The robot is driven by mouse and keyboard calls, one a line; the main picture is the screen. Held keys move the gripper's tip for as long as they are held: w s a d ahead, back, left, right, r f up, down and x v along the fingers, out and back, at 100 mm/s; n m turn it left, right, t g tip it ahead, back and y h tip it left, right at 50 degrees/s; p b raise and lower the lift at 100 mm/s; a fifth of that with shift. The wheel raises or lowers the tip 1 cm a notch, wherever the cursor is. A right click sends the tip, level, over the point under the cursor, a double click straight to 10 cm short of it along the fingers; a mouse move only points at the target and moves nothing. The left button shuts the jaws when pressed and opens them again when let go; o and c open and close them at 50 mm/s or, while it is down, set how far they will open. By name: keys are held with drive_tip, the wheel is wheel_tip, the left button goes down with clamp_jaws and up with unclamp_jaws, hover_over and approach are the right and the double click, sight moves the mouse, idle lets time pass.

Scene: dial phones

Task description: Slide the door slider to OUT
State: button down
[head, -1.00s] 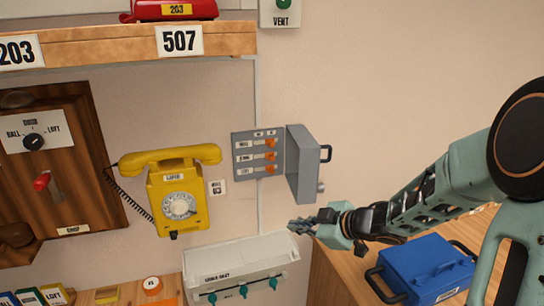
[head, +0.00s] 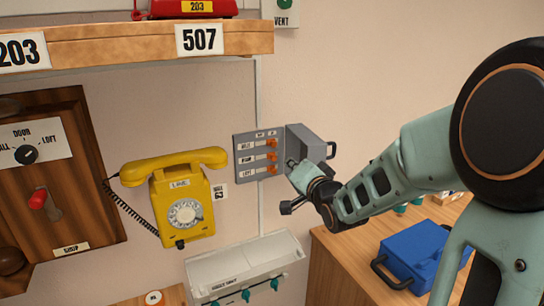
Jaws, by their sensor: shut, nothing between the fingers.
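A grey panel (head: 240,153) on the wall holds three orange sliders, one above another: top (head: 272,143), middle (head: 271,156) and bottom (head: 271,168). All three sit towards the right side of the panel. Their row labels and the small headings above are too small to read surely, so I cannot tell which is the door slider. My gripper (head: 291,164) is shut and empty, just right of the sliders, in front of the panel's open cover. Its fingertips are small and partly hidden; I cannot tell whether they touch anything.
The grey box-like cover (head: 312,141) with a dark handle stands open at the panel's right. A yellow dial phone (head: 185,212) hangs left of it. A white unit (head: 247,262) with teal knobs lies below. A blue case (head: 416,257) is on the wooden counter.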

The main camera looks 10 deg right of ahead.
sight(270, 153)
drive_tip(key=shift+d, duration=0.1)
idle(0.3)
drive_tip(key=x, duration=1)
drive_tip(key=shift+s+a+b, duration=0.2)
drive_tip(key=shift+a+b, duration=0.2)
drive_tip(key=shift+a, duration=0.2)
drive_tip(key=shift+s+a+b, duration=0.15)
drive_tip(key=shift+a+b, duration=0.25)
drive_tip(key=shift+a, duration=0.2)
drive_tip(key=shift+s+a, duration=0.2)
drive_tip(key=shift+a, duration=0.2)
drive_tip(key=shift+s, duration=0.15)
